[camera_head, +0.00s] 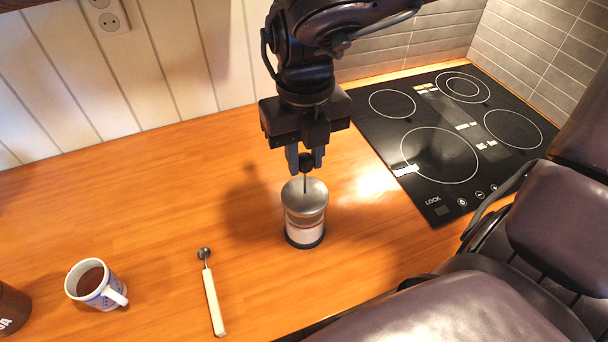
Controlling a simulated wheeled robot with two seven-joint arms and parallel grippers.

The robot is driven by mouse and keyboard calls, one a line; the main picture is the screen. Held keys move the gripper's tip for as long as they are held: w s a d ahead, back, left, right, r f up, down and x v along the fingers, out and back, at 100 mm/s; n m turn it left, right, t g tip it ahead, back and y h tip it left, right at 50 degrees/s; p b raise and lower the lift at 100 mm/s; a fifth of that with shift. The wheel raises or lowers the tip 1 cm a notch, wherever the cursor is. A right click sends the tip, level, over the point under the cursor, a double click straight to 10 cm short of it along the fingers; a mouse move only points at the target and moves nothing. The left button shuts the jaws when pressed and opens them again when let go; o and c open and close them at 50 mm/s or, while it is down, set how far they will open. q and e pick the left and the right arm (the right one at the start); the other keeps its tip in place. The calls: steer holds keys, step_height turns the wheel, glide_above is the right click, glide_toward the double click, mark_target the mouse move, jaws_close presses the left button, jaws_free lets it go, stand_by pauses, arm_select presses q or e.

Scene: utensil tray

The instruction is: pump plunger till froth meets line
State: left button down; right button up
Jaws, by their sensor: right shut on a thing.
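A glass frother jug (306,223) with a silver lid (304,194) stands upright on the wooden counter, left of the hob. White froth fills its lower part, and a thin reddish line runs around the glass near the froth's top. The plunger's dark knob (306,161) sits on a thin rod above the lid. My right gripper (305,163) points down from above and is shut on the knob. A good length of rod shows between knob and lid. My left gripper is not in view.
A patterned mug with brown drink (97,285) stands at the lower left, near a dark brown container (12,308). A spoon with a white handle (212,295) lies between mug and jug. A black hob (450,135) is at the right. The counter behind the mug is clear.

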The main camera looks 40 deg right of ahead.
mark_target(305, 193)
steer(key=shift+f+b, duration=2.35)
steer(key=shift+f, duration=0.3)
steer(key=shift+r+p, duration=2.1)
steer(key=shift+r, duration=0.6)
